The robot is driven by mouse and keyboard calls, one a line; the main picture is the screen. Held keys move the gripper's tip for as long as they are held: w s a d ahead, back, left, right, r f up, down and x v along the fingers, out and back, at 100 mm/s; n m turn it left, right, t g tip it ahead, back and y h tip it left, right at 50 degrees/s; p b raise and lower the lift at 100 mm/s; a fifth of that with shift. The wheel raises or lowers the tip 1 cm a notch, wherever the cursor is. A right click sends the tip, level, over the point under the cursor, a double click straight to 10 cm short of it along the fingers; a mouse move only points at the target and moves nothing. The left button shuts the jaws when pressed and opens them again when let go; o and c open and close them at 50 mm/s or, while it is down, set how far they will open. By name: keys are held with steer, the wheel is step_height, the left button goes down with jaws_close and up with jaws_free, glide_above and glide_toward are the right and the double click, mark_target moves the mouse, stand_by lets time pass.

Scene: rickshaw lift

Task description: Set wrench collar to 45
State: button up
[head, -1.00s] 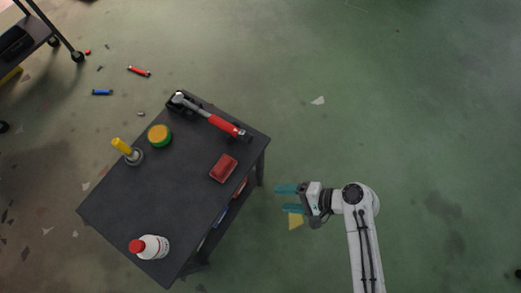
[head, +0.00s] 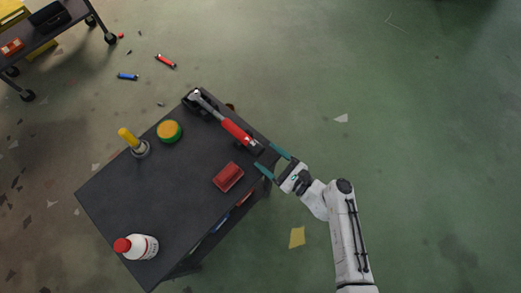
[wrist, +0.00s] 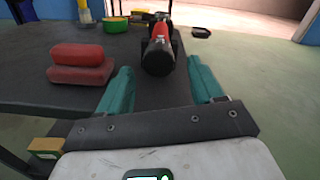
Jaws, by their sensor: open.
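The wrench (head: 235,131) lies along the far right edge of the dark table, with a red grip and a metal head at the far left end. Its black end piece (wrist: 158,56) faces me in the wrist view, and a red part shows behind it. My gripper (head: 269,162) is open at the table's right corner. Its teal fingers (wrist: 162,88) stand to either side of the black end, which looks just ahead of them. I cannot tell whether they touch it. No scale marks on the collar are readable.
A cart (head: 48,28) stands at the far left. Floor to the right is mostly clear.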

mark_target(261, 153)
steer(key=shift+x, duration=2)
steer(key=shift+s, duration=0.1)
steer(key=shift+c, duration=0.2)
steer(key=c, duration=1)
